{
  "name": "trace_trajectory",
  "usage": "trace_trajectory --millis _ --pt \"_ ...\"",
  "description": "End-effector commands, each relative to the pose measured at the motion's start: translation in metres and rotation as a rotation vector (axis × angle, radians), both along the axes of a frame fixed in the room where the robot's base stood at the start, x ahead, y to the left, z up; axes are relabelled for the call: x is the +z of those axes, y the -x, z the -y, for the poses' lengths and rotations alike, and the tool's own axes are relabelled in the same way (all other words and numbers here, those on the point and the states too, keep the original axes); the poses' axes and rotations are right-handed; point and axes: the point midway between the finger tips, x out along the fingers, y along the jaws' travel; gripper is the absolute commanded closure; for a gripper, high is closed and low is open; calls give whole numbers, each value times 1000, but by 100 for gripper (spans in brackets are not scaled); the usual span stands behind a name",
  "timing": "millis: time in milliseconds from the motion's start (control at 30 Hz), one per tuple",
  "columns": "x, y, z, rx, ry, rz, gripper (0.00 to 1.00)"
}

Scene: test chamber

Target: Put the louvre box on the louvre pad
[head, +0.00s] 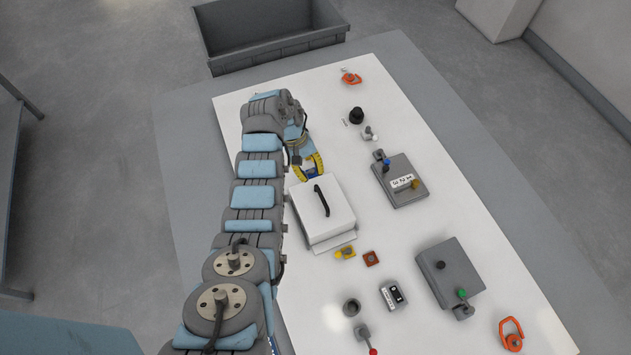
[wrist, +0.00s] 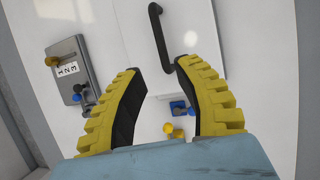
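I cannot tell for certain which thing is the louvre box or the louvre pad; no slats show. A white box (head: 322,218) with a black bar handle (head: 321,201) stands at the middle of the white board, beside my arm. A thin white plate edge shows at its front. My gripper (head: 309,168) is at the box's far edge in the head view. In the wrist view its yellow, black-lined fingers (wrist: 160,84) are apart with nothing held. The handle (wrist: 157,38) lies beyond them, its near end by the right fingertip. Contact cannot be told.
A grey case (head: 402,190) with a number label and a larger grey case (head: 450,280) stand to the right. A grey bin (head: 270,40) stands beyond the table.

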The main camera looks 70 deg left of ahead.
Motion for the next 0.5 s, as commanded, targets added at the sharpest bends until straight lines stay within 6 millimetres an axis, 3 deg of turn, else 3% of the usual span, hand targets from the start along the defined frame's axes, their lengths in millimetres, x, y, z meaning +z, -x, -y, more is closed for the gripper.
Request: trace_trajectory --millis 200,500 --pt "12 2 -3 -2 5 0 67" --pt "11 -1 -4 -5 -6 3 67"
